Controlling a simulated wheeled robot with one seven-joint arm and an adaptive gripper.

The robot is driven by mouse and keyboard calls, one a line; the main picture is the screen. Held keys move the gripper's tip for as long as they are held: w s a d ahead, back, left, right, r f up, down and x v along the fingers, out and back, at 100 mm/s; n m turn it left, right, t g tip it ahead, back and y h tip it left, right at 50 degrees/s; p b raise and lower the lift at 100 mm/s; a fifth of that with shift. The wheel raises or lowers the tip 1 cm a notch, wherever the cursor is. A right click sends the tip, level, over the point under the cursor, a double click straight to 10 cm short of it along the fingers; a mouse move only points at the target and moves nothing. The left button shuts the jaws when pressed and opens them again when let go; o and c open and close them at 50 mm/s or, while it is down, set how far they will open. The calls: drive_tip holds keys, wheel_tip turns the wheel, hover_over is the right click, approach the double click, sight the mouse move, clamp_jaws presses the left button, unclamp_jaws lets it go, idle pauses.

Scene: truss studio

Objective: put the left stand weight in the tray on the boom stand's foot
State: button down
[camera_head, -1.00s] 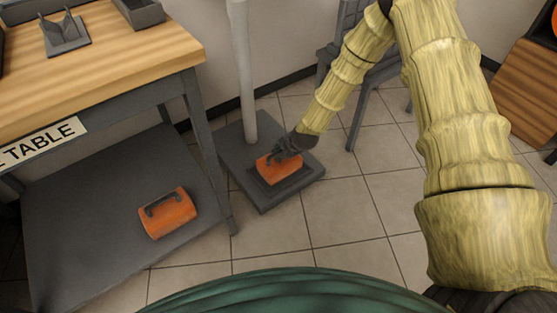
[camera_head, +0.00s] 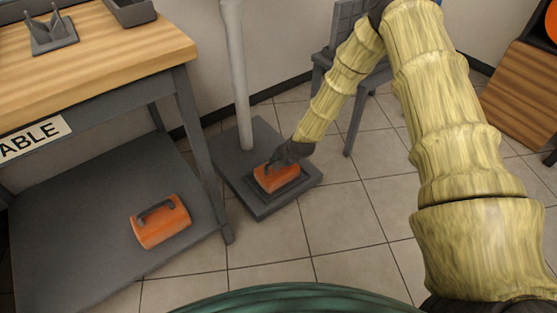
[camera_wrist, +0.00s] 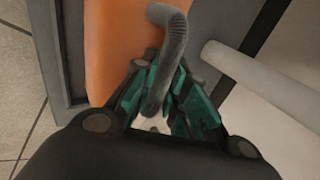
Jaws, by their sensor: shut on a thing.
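An orange stand weight (camera_head: 277,178) sits at the tray (camera_head: 262,197) on the boom stand's foot (camera_head: 245,187). My gripper (camera_head: 279,163) is over this weight. In the wrist view my gripper (camera_wrist: 160,100) is shut around the dark curved handle of the orange weight (camera_wrist: 115,45). The weight looks to be within the tray's rim, but I cannot tell whether it rests fully on the bottom. A second orange weight (camera_head: 160,222) with a dark handle lies on the table's lower shelf (camera_head: 90,240) at the left, away from my gripper.
The boom stand's pale pole (camera_head: 238,80) rises from the foot behind the weight. The table's leg (camera_head: 203,150) stands close to the foot's left side. A grey chair (camera_head: 345,75) is behind my arm. Tiled floor (camera_head: 350,240) is clear in front and right.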

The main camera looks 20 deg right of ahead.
drive_tip(key=c, duration=1.4)
unclamp_jaws()
drive_tip(key=shift+c, duration=0.2)
drive_tip(key=shift+s+r, duration=0.1)
drive_tip(key=shift+r, duration=0.2)
drive_tip(key=p+v, duration=0.5)
drive_tip(key=v, duration=0.6)
drive_tip(key=s+a+f+n+g, duration=0.1)
drive_tip(key=s+f+n, duration=0.15)
drive_tip(key=s, duration=0.45)
drive_tip(key=s+a+f+n+g+h, duration=0.15)
drive_tip(key=s+f, duration=0.25)
drive_tip(key=s, duration=0.4)
drive_tip(key=s+a+f+n+g+y, duration=0.1)
drive_tip(key=s+f+n, duration=0.2)
drive_tip(key=s, duration=0.4)
drive_tip(key=s+d+n+g+h, duration=0.1)
drive_tip(key=s+n, duration=0.5)
drive_tip(key=s, duration=1.4)
drive_tip(key=shift+s+d+n+g+h, duration=0.25)
drive_tip(key=shift+n+g+h, duration=0.2)
drive_tip(key=shift+g, duration=0.5)
drive_tip(key=shift+f, duration=0.1)
